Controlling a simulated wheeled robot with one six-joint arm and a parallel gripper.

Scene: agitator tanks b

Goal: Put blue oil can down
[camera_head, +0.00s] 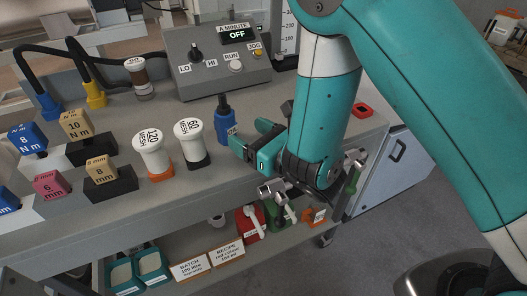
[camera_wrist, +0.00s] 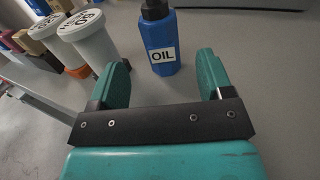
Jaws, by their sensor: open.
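The blue oil can (camera_head: 226,125) stands upright on the grey bench top, with a black cap and spout. In the wrist view the can (camera_wrist: 163,52) shows its white "OIL" label and stands beyond the fingertips, centred between them. My gripper (camera_head: 250,143) is open and empty, just right of the can in the head view. In the wrist view its two teal fingers (camera_wrist: 162,75) are spread apart, one on each side of the can's line. The can's base looks flat on the bench.
Left of the can stand two white mesh jars, "60" (camera_head: 189,141) and "120" (camera_head: 151,150). A grey control box (camera_head: 218,72) is behind it. Coloured torque blocks (camera_head: 75,123) sit farther left. A lower shelf holds cards (camera_head: 188,268) and trays. Bare bench lies around the can.

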